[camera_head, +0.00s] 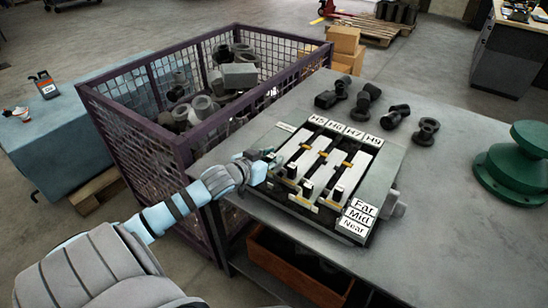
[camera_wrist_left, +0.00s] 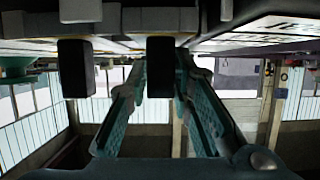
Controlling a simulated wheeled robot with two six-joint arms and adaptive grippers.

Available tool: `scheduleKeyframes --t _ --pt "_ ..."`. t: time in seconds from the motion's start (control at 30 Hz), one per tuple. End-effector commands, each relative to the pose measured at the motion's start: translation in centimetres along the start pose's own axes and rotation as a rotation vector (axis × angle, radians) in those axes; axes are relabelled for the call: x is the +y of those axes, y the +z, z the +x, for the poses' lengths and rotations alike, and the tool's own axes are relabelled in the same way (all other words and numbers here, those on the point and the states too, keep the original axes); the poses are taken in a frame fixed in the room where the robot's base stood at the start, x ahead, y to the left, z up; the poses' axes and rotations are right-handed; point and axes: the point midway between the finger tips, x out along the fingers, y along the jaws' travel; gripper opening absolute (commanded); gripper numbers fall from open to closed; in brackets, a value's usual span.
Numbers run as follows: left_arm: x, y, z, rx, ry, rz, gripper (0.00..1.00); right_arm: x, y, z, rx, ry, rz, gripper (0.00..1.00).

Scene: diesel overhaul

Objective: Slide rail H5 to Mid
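The slide fixture (camera_head: 377,187) lies on the grey workbench, with plates marked H5 (camera_head: 318,120), H6, H7 and H9 along its back. Far, Mid and Near plates (camera_head: 358,214) are at its front right. The H5 rail (camera_head: 291,147) is the leftmost pale bar. My left gripper (camera_head: 267,160) is at its front end and hides much of its handle. In the left wrist view, which looks upside down, a black handle (camera_wrist_left: 160,67) fills the gap between the teal fingertips, which look shut on it. A second black handle (camera_wrist_left: 74,68) stands apart, left. My right gripper is not in view.
A purple mesh crate (camera_head: 185,140) with metal parts stands left of the fixture, close to my left arm. Dark fittings (camera_head: 395,116) lie behind the fixture. A green flanged part (camera_head: 515,165) stands at the right. The bench is bare between the fixture and that part.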

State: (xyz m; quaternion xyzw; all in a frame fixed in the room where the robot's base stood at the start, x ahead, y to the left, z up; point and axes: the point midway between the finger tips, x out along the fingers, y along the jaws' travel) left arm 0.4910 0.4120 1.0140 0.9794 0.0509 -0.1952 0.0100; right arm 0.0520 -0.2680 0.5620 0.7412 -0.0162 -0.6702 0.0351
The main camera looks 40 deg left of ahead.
Motion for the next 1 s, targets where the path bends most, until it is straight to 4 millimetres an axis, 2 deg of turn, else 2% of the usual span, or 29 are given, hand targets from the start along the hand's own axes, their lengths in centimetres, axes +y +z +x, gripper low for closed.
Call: scheduleKeyframes --t 0.03,0.07,0.4,0.47,0.7,0.83,1.0 --pt "0.0 0.0 0.0 0.0 0.0 0.0 0.33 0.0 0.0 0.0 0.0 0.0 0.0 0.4" --pt "0.0 0.0 0.0 0.0 0.001 0.0 0.38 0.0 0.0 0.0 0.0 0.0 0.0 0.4" --pt "0.1 0.0 -0.2 0.0 0.001 0.004 0.38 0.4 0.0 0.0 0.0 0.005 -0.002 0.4" --pt "0.0 0.1 -0.9 -0.002 0.0 0.006 0.38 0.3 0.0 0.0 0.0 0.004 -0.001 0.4" --pt "0.0 0.1 -5.4 -0.006 0.003 0.016 0.38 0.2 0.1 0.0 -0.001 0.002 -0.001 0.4" --pt "-0.2 0.1 -6.8 -0.006 -0.004 0.015 0.38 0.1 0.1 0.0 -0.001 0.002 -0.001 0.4" --pt "0.1 0.0 -7.5 -0.001 0.003 0.004 0.38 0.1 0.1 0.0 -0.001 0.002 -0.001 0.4"
